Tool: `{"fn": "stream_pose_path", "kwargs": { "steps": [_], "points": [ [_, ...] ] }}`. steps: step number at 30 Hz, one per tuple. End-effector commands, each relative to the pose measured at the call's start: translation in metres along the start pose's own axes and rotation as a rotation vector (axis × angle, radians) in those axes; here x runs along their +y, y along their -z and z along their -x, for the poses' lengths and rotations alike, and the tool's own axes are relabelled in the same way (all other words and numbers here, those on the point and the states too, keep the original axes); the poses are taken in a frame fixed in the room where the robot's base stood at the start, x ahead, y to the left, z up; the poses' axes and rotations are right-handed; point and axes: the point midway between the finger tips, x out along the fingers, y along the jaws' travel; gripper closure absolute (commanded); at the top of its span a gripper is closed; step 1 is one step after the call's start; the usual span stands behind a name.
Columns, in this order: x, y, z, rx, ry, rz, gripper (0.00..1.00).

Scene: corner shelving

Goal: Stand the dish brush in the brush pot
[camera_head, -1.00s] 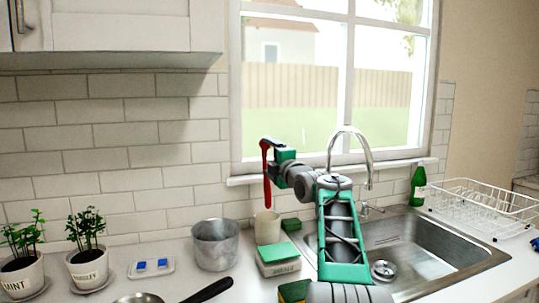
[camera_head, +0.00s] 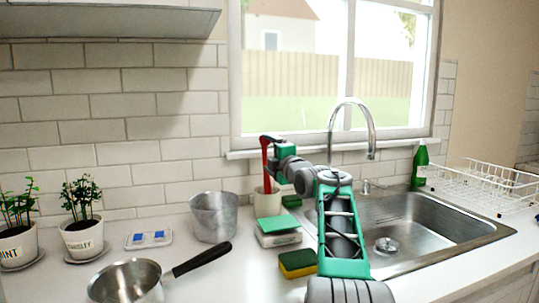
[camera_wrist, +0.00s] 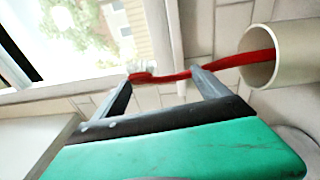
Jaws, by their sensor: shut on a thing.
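The red dish brush (camera_head: 265,162) stands about upright, with its head end up and its handle reaching down into the mouth of the cream brush pot (camera_head: 267,205). My gripper (camera_head: 268,146) is shut on the brush near its upper end, above the pot. In the wrist view the brush (camera_wrist: 168,76) crosses between my gripper's fingers (camera_wrist: 163,80), and its far end passes inside the rim of the pot (camera_wrist: 288,52). The handle's lower tip is hidden inside the pot, so I cannot tell whether it touches the bottom.
A metal pot (camera_head: 214,217) stands close left of the brush pot. A green-topped box (camera_head: 278,232), a sponge (camera_head: 297,263) and a saucepan (camera_head: 125,283) are in front. The sink (camera_head: 420,225) and dish rack (camera_head: 480,190) lie right. The window wall is close behind.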

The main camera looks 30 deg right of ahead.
Motion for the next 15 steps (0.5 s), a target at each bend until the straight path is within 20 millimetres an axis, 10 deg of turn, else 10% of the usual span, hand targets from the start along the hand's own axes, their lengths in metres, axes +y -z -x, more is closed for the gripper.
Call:
{"fn": "stream_pose_path", "kwargs": {
  "steps": [6, 7, 15],
  "points": [
    [0.0008, 0.0, 0.0001, 0.0, -0.001, 0.001, 0.84],
    [0.0008, 0.0, 0.0001, 0.0, -0.001, 0.001, 0.14],
    [0.0007, 0.0001, 0.0001, 0.0, -0.001, 0.0, 0.0]
  ]
}}
